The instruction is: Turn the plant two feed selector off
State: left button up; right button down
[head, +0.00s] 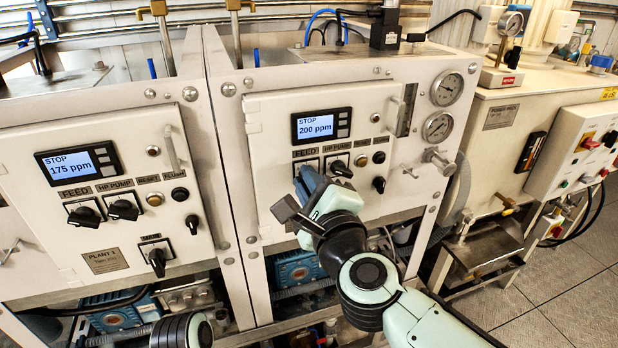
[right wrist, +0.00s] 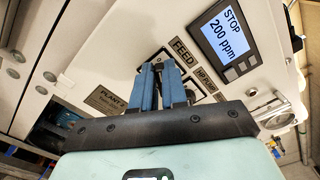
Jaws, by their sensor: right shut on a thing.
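The plant two panel (head: 262,150) is the right-hand white panel, with a display reading "STOP 200 ppm" (head: 316,126). Its FEED label (head: 304,152) sits below the display and also shows in the right wrist view (right wrist: 184,53). My right gripper (right wrist: 165,80) has its blue fingers close together at the feed selector's place, just under the FEED label. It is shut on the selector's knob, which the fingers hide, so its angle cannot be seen. In the head view the gripper body covers this spot. My left gripper is not in view.
The plant one panel (head: 30,150), reading 175 ppm, stands left. Gauges (head: 447,89) and a valve handle (head: 436,160) stick out at right.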

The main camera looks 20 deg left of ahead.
dwell(0.4)
jog(key=c, duration=1.2)
grip_release()
jog(key=shift+o, duration=0.2)
jog(key=shift+s, duration=0.1)
jog(key=v, duration=1.3)
jog(key=shift+d+f, duration=0.1)
jog(key=shift+d, duration=0.05)
